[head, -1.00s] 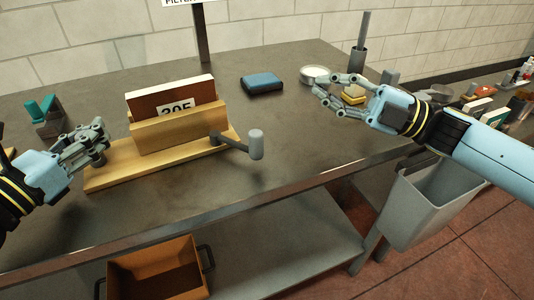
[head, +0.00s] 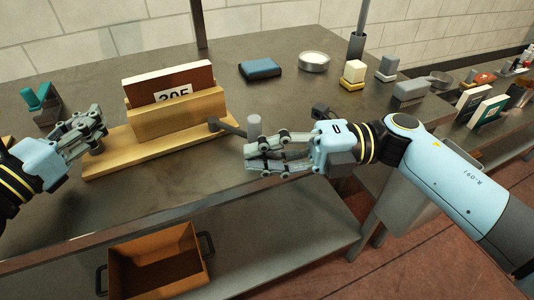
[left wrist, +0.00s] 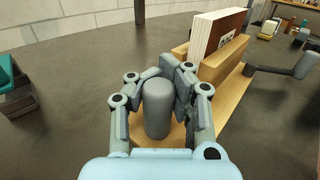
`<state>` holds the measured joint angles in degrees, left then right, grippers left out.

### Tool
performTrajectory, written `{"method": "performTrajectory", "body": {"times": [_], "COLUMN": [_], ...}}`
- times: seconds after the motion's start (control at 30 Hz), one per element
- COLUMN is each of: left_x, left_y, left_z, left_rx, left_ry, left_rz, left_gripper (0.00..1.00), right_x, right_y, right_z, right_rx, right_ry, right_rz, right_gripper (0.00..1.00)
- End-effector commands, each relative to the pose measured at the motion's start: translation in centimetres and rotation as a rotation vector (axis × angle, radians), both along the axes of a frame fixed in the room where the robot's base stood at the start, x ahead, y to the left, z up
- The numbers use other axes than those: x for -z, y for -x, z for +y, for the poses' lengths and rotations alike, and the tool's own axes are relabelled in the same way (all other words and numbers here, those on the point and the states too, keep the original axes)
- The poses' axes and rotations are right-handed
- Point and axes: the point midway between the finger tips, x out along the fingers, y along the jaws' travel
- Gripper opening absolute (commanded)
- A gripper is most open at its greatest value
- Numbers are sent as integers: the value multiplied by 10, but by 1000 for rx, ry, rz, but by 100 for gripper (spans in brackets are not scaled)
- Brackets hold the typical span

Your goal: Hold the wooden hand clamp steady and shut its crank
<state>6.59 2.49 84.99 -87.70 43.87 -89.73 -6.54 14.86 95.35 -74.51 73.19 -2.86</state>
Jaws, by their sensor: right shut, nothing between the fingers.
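The wooden hand clamp (head: 178,118) stands on the bench, with a brown and white block marked with a number (head: 165,84) between its boards. Its crank (head: 232,130) sticks out at the right end, with a grey upright handle (head: 254,124). It also shows in the left wrist view (left wrist: 306,65). My left gripper (head: 97,134) is at the clamp's left end. In the left wrist view its fingers close around a grey post (left wrist: 157,108). My right gripper (head: 250,158) is shut and empty, just in front of the crank handle, which its fingers partly overlap in view.
A blue folded item (head: 260,68), a round tin (head: 314,62) and small blocks (head: 353,73) stand behind on the bench. A teal and grey item (head: 42,102) is at the left. An orange bin (head: 158,262) sits on the lower shelf.

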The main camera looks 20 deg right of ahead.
Motion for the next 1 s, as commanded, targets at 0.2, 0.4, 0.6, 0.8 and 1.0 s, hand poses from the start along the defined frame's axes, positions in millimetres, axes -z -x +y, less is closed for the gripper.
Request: {"method": "performTrajectory", "body": {"times": [0.2, 0.4, 0.6, 0.8, 1.0], "left_x": [8, 8, 8, 7, 7], "left_y": [2, 2, 2, 2, 2], "left_z": [1, 1, 1, 1, 1], "left_rx": [0, -1, -1, -1, -1], "left_ry": [-7, -7, -7, -7, -7], "left_rz": [13, 12, 11, 11, 11], "left_gripper": [0, 0, 0, 0, 0], "right_x": [1, 0, 1, 1, 1], "right_y": [-18, -20, -20, -33, -33], "right_z": [-13, -15, -15, -29, -30], "right_rx": [0, 0, 0, 1, 1], "right_ry": [0, -1, -1, 0, -1], "right_rz": [1, 1, 1, 0, 1], "right_gripper": [0, 0, 0, 0, 0]}}
